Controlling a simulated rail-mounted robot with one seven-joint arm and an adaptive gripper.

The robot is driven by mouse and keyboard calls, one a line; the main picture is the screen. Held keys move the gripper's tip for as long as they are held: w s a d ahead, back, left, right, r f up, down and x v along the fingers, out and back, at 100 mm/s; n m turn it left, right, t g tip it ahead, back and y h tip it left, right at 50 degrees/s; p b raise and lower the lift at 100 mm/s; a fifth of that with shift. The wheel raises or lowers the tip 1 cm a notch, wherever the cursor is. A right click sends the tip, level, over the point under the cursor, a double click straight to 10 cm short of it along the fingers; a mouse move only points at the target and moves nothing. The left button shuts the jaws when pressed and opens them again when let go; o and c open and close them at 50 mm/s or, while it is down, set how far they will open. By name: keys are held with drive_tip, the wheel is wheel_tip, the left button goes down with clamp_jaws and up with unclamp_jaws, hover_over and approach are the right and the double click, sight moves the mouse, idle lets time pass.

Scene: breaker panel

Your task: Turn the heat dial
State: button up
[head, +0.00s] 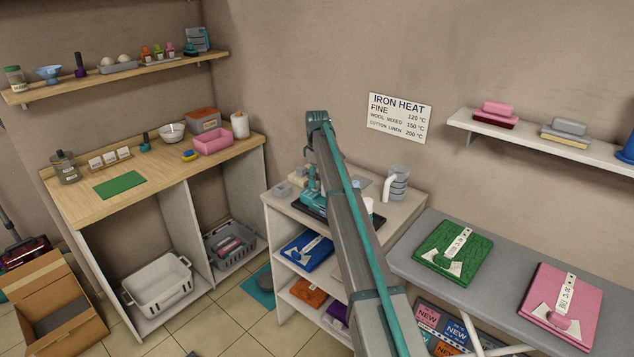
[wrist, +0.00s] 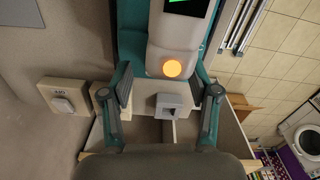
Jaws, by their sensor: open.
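In the wrist view, a teal and white appliance (wrist: 172,35) stands ahead of my gripper (wrist: 168,92). I cannot tell whether the disc is the heat dial or a lamp. My gripper is open and empty, one finger on each side, with the disc in line with the gap. A small grey box with a raised part (wrist: 172,106) shows between the fingers. In the head view, my arm partly hides the teal appliance (head: 311,187) on the shelf unit.
A pale switch box (wrist: 62,97) sits left of my gripper, and another block is partly behind the left finger. A grey cup (head: 398,180) stands right of my arm. An ironing board (head: 400,262) holds folded green and pink cloths. An IRON HEAT sign (head: 400,117) hangs behind.

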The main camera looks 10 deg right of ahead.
sight(317, 183)
wheel_tip(317, 183, up, 11)
drive_tip(key=shift+f, duration=0.15)
idle(0.4)
